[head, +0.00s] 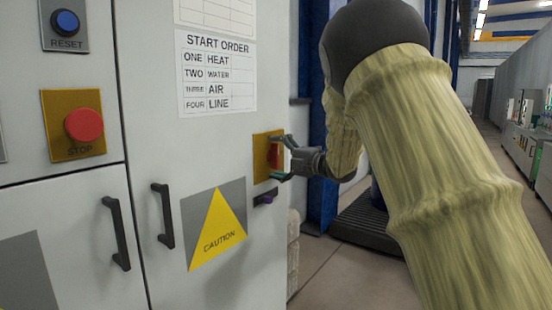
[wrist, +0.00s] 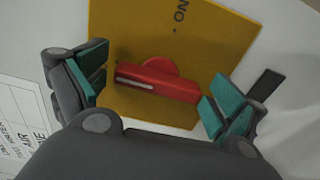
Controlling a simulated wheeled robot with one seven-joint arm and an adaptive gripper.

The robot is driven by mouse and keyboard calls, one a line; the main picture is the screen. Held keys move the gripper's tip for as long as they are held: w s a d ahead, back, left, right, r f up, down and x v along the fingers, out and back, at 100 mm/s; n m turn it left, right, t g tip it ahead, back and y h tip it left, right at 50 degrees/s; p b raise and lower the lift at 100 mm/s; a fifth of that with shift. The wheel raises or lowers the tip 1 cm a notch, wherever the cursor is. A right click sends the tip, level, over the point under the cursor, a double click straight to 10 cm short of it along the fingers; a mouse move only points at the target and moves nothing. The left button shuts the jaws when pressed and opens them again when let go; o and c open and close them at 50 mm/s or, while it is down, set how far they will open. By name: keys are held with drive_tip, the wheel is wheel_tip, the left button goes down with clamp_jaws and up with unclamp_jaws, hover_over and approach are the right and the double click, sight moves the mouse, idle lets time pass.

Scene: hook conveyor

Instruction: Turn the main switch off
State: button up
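The main switch is a red rotary handle (wrist: 158,82) on a yellow plate (wrist: 120,35), with "ON" printed near the plate's edge in the wrist view. In the head view the red handle (head: 273,156) is partly covered by my gripper, on the yellow plate (head: 260,160) at the cabinet's right side. My gripper (wrist: 155,92) is open, with its teal-padded fingers on either side of the handle's two ends. The right finger is very close to one end; I cannot tell if it touches. In the head view my gripper (head: 279,158) reaches in from the right.
A red STOP button (head: 84,125) and a blue RESET button (head: 66,23) are on the left panel. Door handles (head: 164,215) and a caution sign (head: 215,228) sit below. A small dark latch (head: 266,198) is just under the switch plate. Open floor lies at right.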

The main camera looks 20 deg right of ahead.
drive_tip(key=shift+d, duration=0.1)
drive_tip(key=v, duration=1.2)
idle(0.4)
wheel_tip(320, 180, down, 20)
drive_tip(key=a+m+h+p, duration=0.2)
drive_tip(key=m+h+p, duration=0.15)
drive_tip(key=m, duration=0.45)
drive_tip(key=s+a+f+m+g+h+p, duration=0.15)
drive_tip(key=s+f+m, duration=0.3)
drive_tip(key=f, duration=0.65)
drive_tip(key=s+a+f+m+g+h+p, duration=0.1)
drive_tip(key=s+f+m+g+h, duration=0.15)
drive_tip(key=s+f, duration=0.6)
drive_tip(key=s+a+f+m+g+h+p, duration=0.15)
drive_tip(key=s+f+m, duration=0.25)
drive_tip(key=s+f, duration=0.6)
drive_tip(key=s+a+f+m+g+p, duration=0.1)
drive_tip(key=s+f+m+g, duration=0.1)
drive_tip(key=s, duration=0.8)
drive_tip(key=s+a+f+m+g+h+p, duration=0.1)
drive_tip(key=s+f, duration=0.4)
drive_tip(key=s, duration=0.6)
drive_tip(key=s+a+f+m+g+h+p, duration=0.1)
drive_tip(key=s+a+f+m+g, duration=0.2)
drive_tip(key=s, duration=0.7)
drive_tip(key=f+m+g, duration=0.1)
drive_tip(key=g, duration=0.1)
drive_tip(key=shift+s+g, duration=0.35)
drive_tip(key=shift+s, duration=0.05)
